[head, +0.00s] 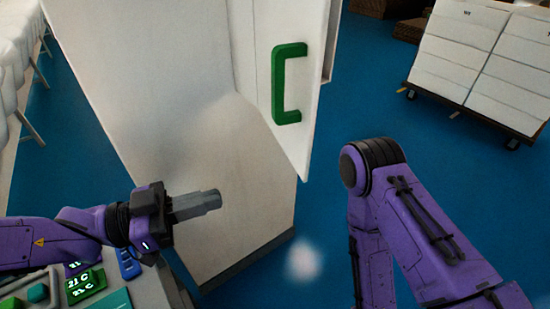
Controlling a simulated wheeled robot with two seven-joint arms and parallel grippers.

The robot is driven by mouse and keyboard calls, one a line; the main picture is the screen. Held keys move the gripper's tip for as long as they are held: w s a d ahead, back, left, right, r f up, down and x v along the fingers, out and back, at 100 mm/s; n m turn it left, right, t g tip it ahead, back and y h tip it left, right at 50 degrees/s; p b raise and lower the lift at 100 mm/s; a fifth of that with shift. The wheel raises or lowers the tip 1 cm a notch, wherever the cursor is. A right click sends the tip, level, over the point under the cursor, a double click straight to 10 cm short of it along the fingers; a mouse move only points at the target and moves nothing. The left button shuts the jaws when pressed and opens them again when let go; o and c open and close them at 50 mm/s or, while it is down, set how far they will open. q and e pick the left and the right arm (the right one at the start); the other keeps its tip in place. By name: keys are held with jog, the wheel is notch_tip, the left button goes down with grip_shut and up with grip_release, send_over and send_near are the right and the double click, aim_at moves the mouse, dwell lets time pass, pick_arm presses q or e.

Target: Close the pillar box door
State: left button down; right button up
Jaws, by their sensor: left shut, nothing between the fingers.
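The pillar box (190,170) is a tall white cabinet standing on the blue floor in the middle of the head view. Its white door (262,80) stands open, swung out toward the right, and bears a green bracket-shaped handle (279,84). My left gripper (216,199) is shut and empty, pointing right in front of the box's lower part, below and left of the handle. Whether it touches the box I cannot tell. My right arm shows at the right, its elbow bent, but its gripper is out of view.
A control panel (140,288) with green displays and buttons is at the bottom left, beneath my left arm. A wheeled cart with white boxes (475,50) stands at the upper right. White covered tables (15,65) line the left edge.

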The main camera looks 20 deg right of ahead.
pick_arm(q)
jog(key=p, duration=0.1)
send_near(302, 176)
jog(key=d+p, duration=0.1)
jog(key=d, duration=0.2)
jog(key=d+p, duration=0.1)
jog(key=d, duration=0.2)
jog(key=shift+w, duration=0.25)
jog(key=shift+d+p, duration=0.35)
jog(key=shift+d, duration=0.1)
jog(key=shift+f, duration=0.1)
